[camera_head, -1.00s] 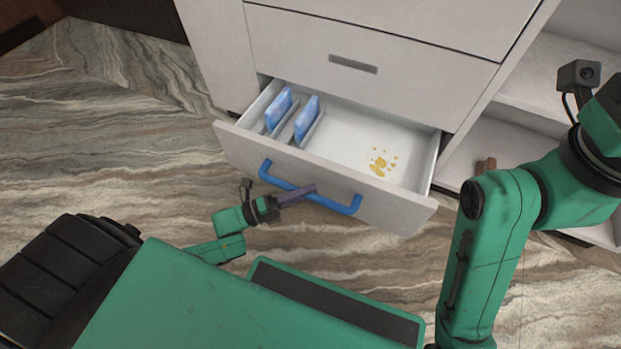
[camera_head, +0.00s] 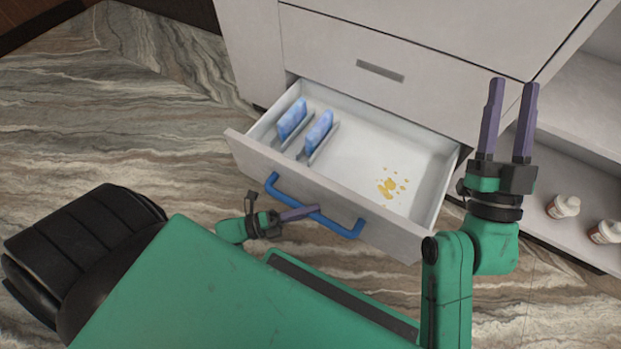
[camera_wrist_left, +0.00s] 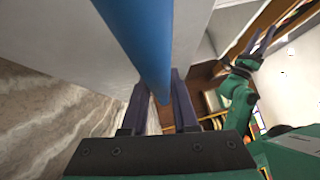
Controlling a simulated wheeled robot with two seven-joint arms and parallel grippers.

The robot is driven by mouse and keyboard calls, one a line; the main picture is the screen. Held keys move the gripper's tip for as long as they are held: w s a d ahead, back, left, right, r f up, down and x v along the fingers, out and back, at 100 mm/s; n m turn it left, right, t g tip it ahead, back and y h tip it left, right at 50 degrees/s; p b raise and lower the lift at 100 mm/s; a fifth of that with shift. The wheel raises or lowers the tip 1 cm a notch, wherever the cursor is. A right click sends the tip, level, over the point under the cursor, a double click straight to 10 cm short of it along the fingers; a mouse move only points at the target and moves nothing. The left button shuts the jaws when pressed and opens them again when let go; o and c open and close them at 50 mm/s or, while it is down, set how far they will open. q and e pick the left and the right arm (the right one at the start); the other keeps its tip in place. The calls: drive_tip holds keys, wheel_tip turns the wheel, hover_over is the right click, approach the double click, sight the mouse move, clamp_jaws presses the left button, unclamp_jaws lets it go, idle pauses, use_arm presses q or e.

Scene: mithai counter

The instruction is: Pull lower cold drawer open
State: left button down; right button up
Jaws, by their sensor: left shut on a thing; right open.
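The lower cold drawer (camera_head: 330,197) stands pulled out from the white cabinet, with its inside in view. Its blue bar handle (camera_head: 345,230) runs across the front. My left gripper (camera_head: 300,213) is shut on the handle near its middle. In the left wrist view the blue handle (camera_wrist_left: 148,45) passes between the two fingers of my left gripper (camera_wrist_left: 160,105). My right gripper (camera_head: 512,110) is open and empty, raised with its fingers pointing up, right of the drawer.
Inside the drawer are two blue packs (camera_head: 292,119) (camera_head: 319,133) in holders at the left and a yellow spill (camera_head: 389,187) at the right. An upper drawer (camera_head: 400,55) is shut. Marbled floor (camera_head: 110,130) lies clear at the left.

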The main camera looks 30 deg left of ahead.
use_arm(q)
drive_tip(key=shift+a, duration=0.1)
use_arm(e)
drive_tip(key=shift+f, duration=0.1)
use_arm(q)
drive_tip(key=c, duration=0.7)
unclamp_jaws()
use_arm(e)
wheel_tip(320, 180, down, 5)
drive_tip(key=g, duration=0.2)
use_arm(q)
drive_tip(key=v, duration=1.4)
drive_tip(key=shift+s+a, duration=0.15)
drive_tip(key=shift+a, duration=0.05)
use_arm(e)
wheel_tip(320, 180, up, 7)
drive_tip(key=t, duration=0.2)
drive_tip(key=shift+s+y, duration=0.2)
drive_tip(key=shift+y, duration=0.1)
